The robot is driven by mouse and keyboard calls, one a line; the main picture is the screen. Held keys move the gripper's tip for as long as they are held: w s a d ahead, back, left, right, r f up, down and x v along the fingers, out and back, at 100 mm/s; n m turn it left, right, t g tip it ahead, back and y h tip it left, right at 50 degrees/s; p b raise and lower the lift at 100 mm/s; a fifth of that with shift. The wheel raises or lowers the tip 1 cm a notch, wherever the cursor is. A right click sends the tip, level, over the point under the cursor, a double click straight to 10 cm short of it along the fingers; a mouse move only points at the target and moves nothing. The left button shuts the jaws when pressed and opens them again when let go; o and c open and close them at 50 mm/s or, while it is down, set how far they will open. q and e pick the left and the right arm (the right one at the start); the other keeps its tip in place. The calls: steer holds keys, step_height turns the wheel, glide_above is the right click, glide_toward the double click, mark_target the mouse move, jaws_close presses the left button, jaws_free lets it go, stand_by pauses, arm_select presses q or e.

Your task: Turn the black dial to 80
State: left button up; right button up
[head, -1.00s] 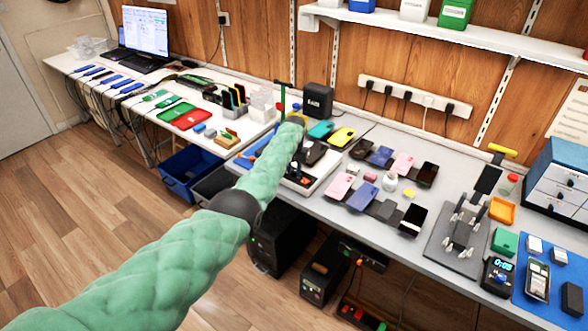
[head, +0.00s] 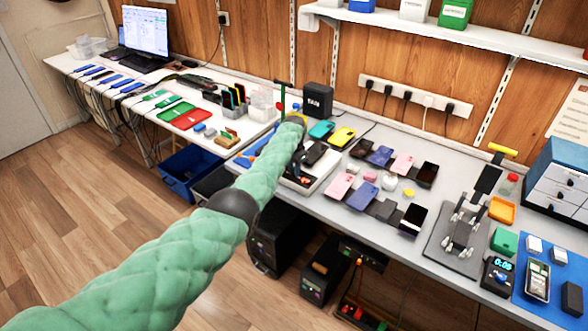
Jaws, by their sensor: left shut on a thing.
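My left arm reaches from the lower left across the bench's left end. My left gripper (head: 302,176) is only partly visible as dark parts beside the forearm, low over a pale device (head: 322,168). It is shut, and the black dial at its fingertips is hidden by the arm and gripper. The dial's mark and setting cannot be read. My right gripper is out of view.
A black box (head: 318,100) stands behind the wrist, with teal and yellow phones (head: 341,137) nearby. Several phones lie mid-bench. A metal stand (head: 462,225), a timer (head: 497,276) and a blue mat (head: 555,285) are at the right.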

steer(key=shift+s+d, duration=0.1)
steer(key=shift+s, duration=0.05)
arm_select(q)
steer(key=o, duration=0.8)
steer(key=shift+o, duration=0.9)
steer(key=shift+r, duration=0.45)
steer(key=shift+r+b, duration=0.8)
steer(key=shift+r, duration=2.6)
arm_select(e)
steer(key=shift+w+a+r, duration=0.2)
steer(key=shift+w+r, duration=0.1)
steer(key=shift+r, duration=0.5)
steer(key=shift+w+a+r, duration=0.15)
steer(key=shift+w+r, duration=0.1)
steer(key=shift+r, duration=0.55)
